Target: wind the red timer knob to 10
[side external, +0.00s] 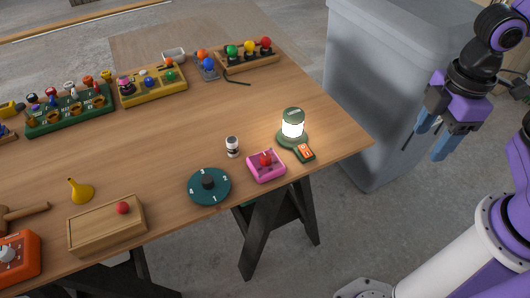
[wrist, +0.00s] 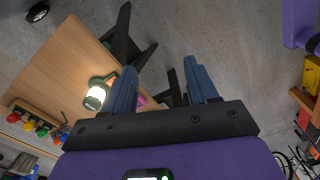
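An orange-red box with a round white dial (side external: 8,254) stands at the table's near left corner, cut off by the picture edge. Its markings are too small to read. A pink box (side external: 266,168) with a small red knob (side external: 265,158) on top sits near the front edge on the right; I cannot tell whether it has a number scale. My gripper (side external: 433,143) hangs off the table's right side, away from both. In the wrist view, my gripper (wrist: 160,68) has its blue fingers apart with nothing between them. A bit of pink shows beside the left finger.
A lit green lantern (side external: 293,122), an orange-and-dark handheld device (side external: 305,152), a numbered green dial (side external: 209,187), a white bottle (side external: 232,147), a yellow funnel (side external: 80,190) and a wooden box (side external: 107,228) stand around the front. A grey bin (side external: 385,90) stands beyond the table's right end.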

